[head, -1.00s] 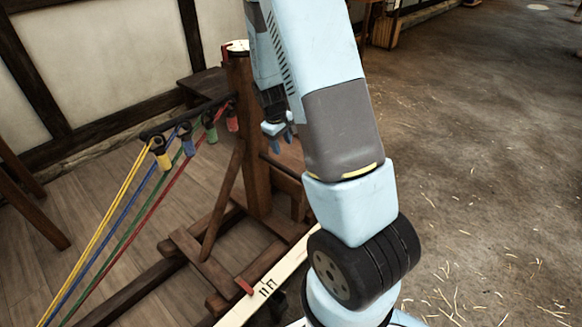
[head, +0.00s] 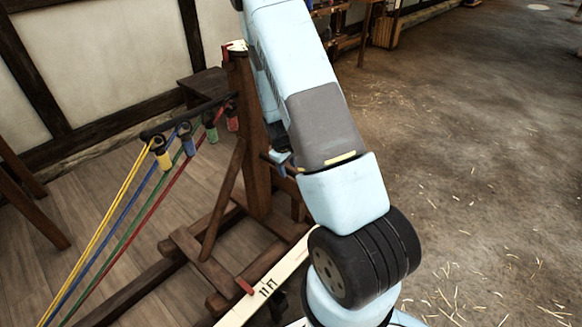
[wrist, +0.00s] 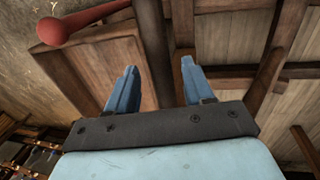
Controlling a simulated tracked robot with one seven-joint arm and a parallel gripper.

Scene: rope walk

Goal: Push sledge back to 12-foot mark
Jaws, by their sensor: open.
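The sledge is a dark wooden frame with an upright post (head: 248,140) and a slanting brace, standing on rails in the head view. Yellow, blue, green and red strands run from its hooked crossbar (head: 190,120) down to the left. A pale measuring board (head: 285,268) reads "11 FT", with a small red pointer (head: 245,287) just left of that mark. My gripper (head: 284,164) is low, just right of the post and partly hidden by my arm. In the wrist view my gripper (wrist: 159,68) is open, with a wooden beam (wrist: 154,40) showing between the fingers; contact cannot be told.
A red-knobbed handle (wrist: 53,31) lies at the upper left of the wrist view, over a wooden panel (wrist: 85,70). A timbered wall (head: 110,50) stands behind the sledge. The straw-strewn floor (head: 480,170) at right is open.

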